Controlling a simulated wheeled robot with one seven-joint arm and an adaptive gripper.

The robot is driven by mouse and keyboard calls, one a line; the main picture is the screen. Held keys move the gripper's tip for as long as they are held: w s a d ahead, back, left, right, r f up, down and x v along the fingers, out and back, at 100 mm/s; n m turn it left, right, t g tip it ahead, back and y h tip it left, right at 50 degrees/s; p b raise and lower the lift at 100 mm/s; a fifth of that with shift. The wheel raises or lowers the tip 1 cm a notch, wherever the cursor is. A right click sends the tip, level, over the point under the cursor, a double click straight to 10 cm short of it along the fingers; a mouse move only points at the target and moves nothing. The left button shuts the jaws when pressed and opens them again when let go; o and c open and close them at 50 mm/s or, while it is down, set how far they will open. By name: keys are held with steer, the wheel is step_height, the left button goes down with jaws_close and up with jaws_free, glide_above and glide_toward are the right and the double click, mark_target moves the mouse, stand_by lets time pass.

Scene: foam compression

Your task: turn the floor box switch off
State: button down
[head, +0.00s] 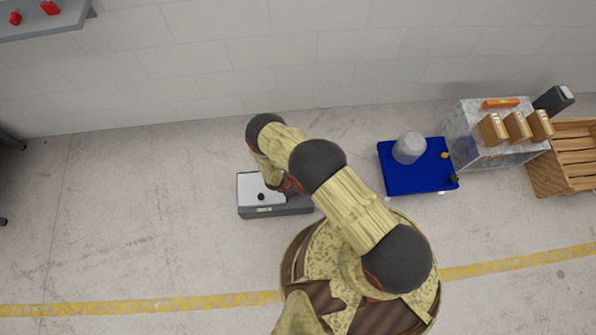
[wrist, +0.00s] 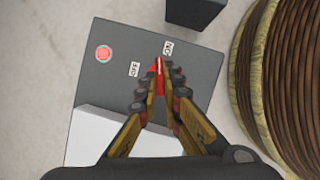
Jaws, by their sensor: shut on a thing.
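The floor box (head: 275,211) stands on the floor under my arm in the head view, a grey box with a pale top part. In the wrist view its dark grey panel (wrist: 120,40) carries a round red light (wrist: 103,53) and two small white labels. The red switch lever (wrist: 158,68) sits near the labels, between my fingertips. My gripper (wrist: 164,80) is shut on this lever, and the fingers hide its lower part. I cannot tell for certain which label the lever points at. In the head view my arm hides most of the gripper.
A blue platform (head: 405,180) with a pale cylinder (head: 409,148) stands right of my arm. Beyond it are a grey speckled block (head: 470,135) with small brown boxes on top and a wooden crate (head: 565,175). The floor left of the floor box is clear.

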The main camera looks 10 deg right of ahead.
steer(key=n+p, duration=0.1)
steer(key=n, duration=0.1)
steer(key=n+t+p, duration=0.1)
steer(key=p, duration=0.1)
steer(key=shift+s+d+r+n+y, duration=0.1)
steer(key=shift+s+r+n+y, duration=0.1)
steer(key=shift+n+y, duration=0.15)
steer(key=n+p, duration=0.1)
steer(key=n, duration=0.1)
steer(key=n+t+p, duration=0.1)
steer(key=shift+s+d+n+y, duration=0.1)
steer(key=shift+d+n+y, duration=0.05)
steer(key=shift+n+y, duration=0.2)
steer(key=n, duration=0.2)
steer(key=n+t+y+p, duration=0.1)
steer(key=n, duration=0.1)
steer(key=shift+s+d+f+y, duration=0.1)
steer(key=shift+d+f+y, duration=0.05)
steer(key=shift+y, duration=0.15)
steer(key=shift+d+n+y, duration=0.1)
steer(key=shift+n+y, duration=0.4)
steer(key=shift+n, duration=0.9)
steer(key=c, duration=2)
jaws_free()
